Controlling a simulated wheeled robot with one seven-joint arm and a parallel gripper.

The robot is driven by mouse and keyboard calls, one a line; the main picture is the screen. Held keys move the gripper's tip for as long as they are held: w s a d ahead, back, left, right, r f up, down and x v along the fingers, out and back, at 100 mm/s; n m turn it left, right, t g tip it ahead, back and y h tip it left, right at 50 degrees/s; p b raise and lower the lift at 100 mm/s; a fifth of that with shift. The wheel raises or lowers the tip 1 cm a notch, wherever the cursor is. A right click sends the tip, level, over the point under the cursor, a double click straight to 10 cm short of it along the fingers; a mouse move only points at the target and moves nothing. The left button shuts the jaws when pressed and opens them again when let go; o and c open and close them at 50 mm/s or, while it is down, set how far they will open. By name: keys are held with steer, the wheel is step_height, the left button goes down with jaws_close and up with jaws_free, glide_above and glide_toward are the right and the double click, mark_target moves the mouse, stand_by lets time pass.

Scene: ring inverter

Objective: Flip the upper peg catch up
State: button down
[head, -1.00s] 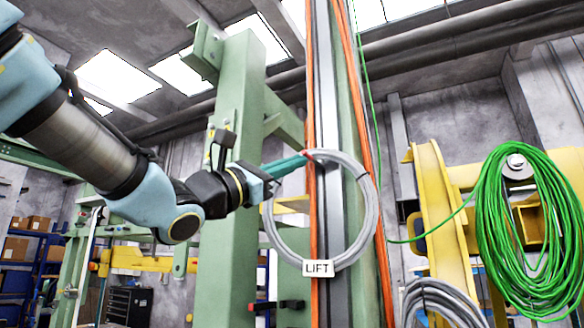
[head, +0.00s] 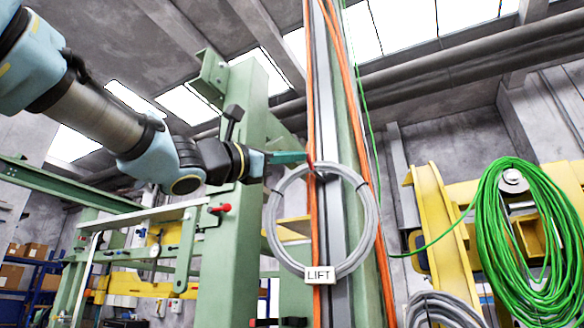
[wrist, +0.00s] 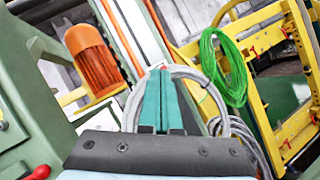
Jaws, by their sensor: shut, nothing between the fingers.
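A grey ring of cable (head: 272,240) hangs against the upright rail (head: 326,130), with a white "LIFT" tag (head: 319,274) at its bottom. A small red piece (head: 310,161), seemingly the upper peg catch, shows at the ring's top in the head view. My gripper (head: 305,156) is shut and empty, its teal fingers pointing right, with the tips at or very near the red piece. Contact cannot be told. In the wrist view my gripper (wrist: 162,72) is in front of the ring's top (wrist: 186,72); the catch is hidden there.
Orange cables (head: 361,120) run along the rail. A green column (head: 228,240) stands left of the ring, with a red-knobbed lever (head: 221,208). A green cable coil (head: 500,230) hangs at right by a yellow frame (head: 436,215).

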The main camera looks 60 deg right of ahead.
steer(key=shift+d+r+n+t+y+p, duration=0.2)
steer(key=shift+d+r+y+p, duration=0.1)
steer(key=shift+r, duration=0.3)
steer(key=shift+d+r+n+t+y+p, duration=0.2)
steer(key=shift+d+r+p, duration=0.1)
steer(key=shift+r, duration=0.25)
steer(key=shift+a, duration=0.1)
steer(key=b+v, duration=0.5)
steer(key=v, duration=0.5)
steer(key=shift+a, duration=0.35)
steer(key=shift+w, duration=0.15)
